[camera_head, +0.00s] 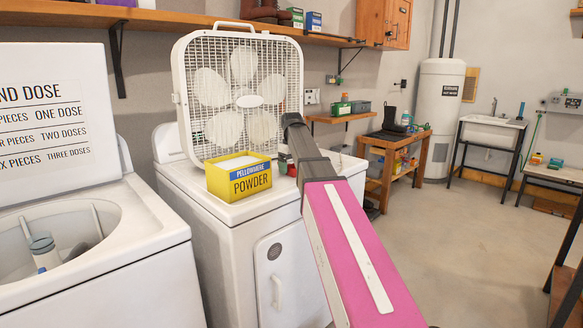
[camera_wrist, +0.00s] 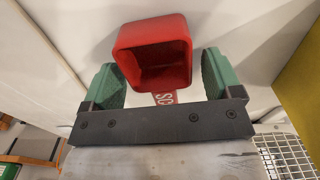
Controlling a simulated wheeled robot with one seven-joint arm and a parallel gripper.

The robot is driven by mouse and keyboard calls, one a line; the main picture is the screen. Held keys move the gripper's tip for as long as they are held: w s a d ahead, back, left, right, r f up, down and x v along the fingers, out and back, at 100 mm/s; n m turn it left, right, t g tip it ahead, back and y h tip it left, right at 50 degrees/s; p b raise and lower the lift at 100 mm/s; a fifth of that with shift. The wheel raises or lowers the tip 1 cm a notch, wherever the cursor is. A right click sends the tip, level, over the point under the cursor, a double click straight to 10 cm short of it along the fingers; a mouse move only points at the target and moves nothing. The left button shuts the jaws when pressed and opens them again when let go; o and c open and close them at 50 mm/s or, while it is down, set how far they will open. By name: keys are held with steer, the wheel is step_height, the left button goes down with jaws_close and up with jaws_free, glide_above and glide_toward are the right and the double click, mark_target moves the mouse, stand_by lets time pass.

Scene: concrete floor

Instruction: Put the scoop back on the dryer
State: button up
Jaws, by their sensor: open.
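The red scoop (camera_wrist: 152,50) has a square, open cup and a handle with a partly hidden label. In the wrist view the cup lies between and just beyond the green fingertips of my gripper (camera_wrist: 162,78). The jaws are open, with a finger on either side of the scoop. White surface shows behind the scoop; I cannot tell whether it rests there. The white dryer (camera_head: 226,212) stands in the middle of the head view. My arm reaches over its top and mostly hides the gripper there.
The yellow powder box (camera_head: 238,178) stands on the dryer's front left, and shows at the wrist view's right edge (camera_wrist: 302,95). A white box fan (camera_head: 240,95) stands behind it. An open washer (camera_head: 95,240) stands at left. Floor (camera_head: 465,235) at right is clear.

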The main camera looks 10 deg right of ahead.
step_height(320, 180, up, 8)
stand_by(0.5)
steer(key=shift+f, duration=0.15)
